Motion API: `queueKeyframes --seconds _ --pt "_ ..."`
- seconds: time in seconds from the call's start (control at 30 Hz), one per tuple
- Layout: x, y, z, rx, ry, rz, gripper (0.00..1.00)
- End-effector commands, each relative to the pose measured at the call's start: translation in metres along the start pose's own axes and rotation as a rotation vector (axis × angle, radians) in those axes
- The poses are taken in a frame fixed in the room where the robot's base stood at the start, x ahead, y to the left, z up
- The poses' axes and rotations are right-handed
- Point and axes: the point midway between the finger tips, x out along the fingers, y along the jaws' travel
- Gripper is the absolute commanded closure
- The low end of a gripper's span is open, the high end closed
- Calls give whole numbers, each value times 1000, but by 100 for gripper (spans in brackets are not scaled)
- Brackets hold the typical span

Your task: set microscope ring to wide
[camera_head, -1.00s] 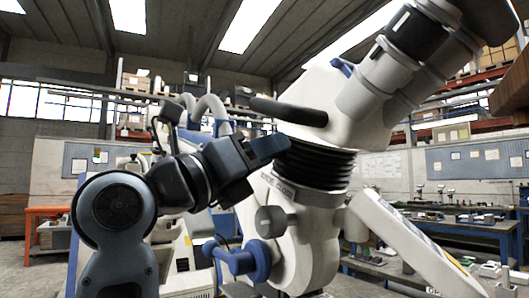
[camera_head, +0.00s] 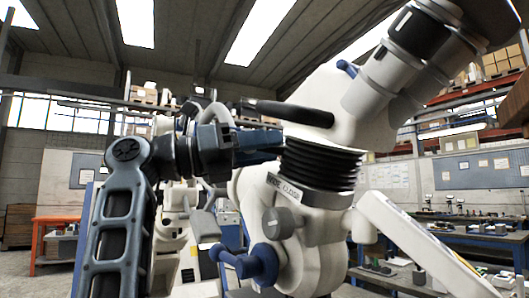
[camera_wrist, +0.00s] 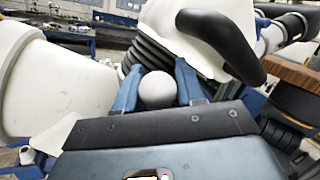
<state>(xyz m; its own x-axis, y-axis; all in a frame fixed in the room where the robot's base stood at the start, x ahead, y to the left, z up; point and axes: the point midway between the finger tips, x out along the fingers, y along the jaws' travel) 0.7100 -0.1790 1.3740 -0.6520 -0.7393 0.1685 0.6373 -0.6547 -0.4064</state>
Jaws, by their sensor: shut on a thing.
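The white microscope (camera_head: 340,115) stands at the centre right of the head view, with black ribbed bellows (camera_head: 320,163). The ring's exact setting cannot be read.
A black handle (camera_head: 290,112) juts left just above my gripper, and looms close in the wrist view (camera_wrist: 222,42). A grey knob (camera_head: 277,222) and a blue knob (camera_head: 255,262) sit lower on the microscope. A blue workbench (camera_head: 460,240) stands behind at right.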

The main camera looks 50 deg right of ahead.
Motion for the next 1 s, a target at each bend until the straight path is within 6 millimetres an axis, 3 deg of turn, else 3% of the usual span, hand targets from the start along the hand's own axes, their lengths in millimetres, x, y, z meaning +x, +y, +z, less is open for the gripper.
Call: queueKeyframes --seconds 0.8,0.83,1.0 --pt "5 10 10 -39 98 -96 100" --pt "5 10 10 -39 98 -96 61" --pt "5 10 9 -39 99 -96 45"
